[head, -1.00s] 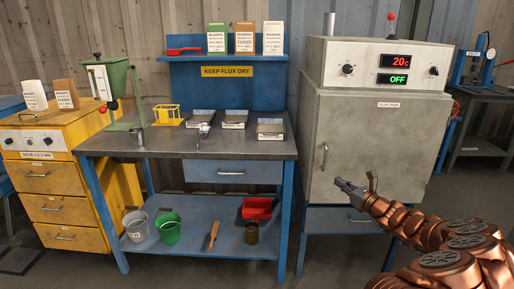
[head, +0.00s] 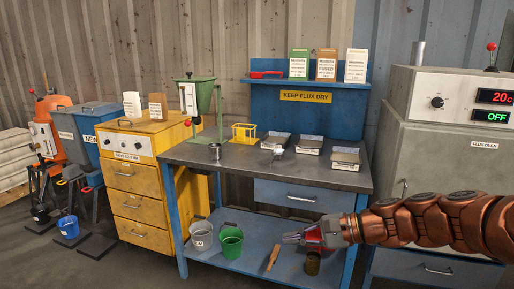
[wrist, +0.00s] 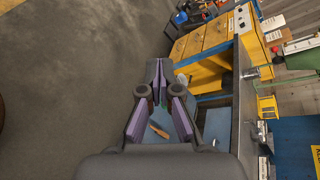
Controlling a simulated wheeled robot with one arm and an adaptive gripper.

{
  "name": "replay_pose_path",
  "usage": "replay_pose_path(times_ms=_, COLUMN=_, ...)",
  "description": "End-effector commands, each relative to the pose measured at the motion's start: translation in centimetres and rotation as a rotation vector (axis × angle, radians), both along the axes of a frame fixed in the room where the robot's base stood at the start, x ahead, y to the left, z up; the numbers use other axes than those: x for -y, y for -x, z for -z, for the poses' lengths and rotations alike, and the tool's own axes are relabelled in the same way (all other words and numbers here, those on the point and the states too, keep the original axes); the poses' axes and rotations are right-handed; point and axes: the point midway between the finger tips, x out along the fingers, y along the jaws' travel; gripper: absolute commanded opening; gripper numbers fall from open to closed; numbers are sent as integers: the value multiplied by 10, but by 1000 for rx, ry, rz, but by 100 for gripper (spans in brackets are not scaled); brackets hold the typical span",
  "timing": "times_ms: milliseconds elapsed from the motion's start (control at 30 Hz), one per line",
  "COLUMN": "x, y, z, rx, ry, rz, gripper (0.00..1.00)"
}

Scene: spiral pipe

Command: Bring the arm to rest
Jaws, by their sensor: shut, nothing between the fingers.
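My copper-coloured arm (head: 430,222) reaches in from the right edge of the head view, nearly level. My gripper (head: 287,238) is at its left end, in front of the blue workbench (head: 362,188) and below the benchtop's height in the picture. In the wrist view the fingers of my gripper (wrist: 158,72) come together at the tips with nothing held.
A grey flux oven (head: 440,160) stands at the right. A green hopper (head: 198,97) and several trays stand on the bench. Buckets, including a green one (head: 231,243), stand on the lower shelf. A yellow cabinet (head: 135,180) is at left.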

Motion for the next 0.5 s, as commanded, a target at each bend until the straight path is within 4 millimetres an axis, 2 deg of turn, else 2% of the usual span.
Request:
replay_pose_path(times_ms=33, x=-16, y=25, z=5, rx=24, ry=70, rz=-79, gripper=0)
replay_pose_path(times_ms=100, x=-28, y=55, z=16, rx=52, ry=168, rz=-179, gripper=0)
replay_pose_path(times_ms=233, x=-39, y=115, z=41, rx=89, ry=344, rz=-364, gripper=0)
replay_pose_path(times_ms=367, x=-30, y=169, z=65, rx=111, ry=518, rz=-536, gripper=0)
replay_pose_path(times_ms=500, x=-4, y=221, z=89, rx=119, ry=698, rz=-702, gripper=0)
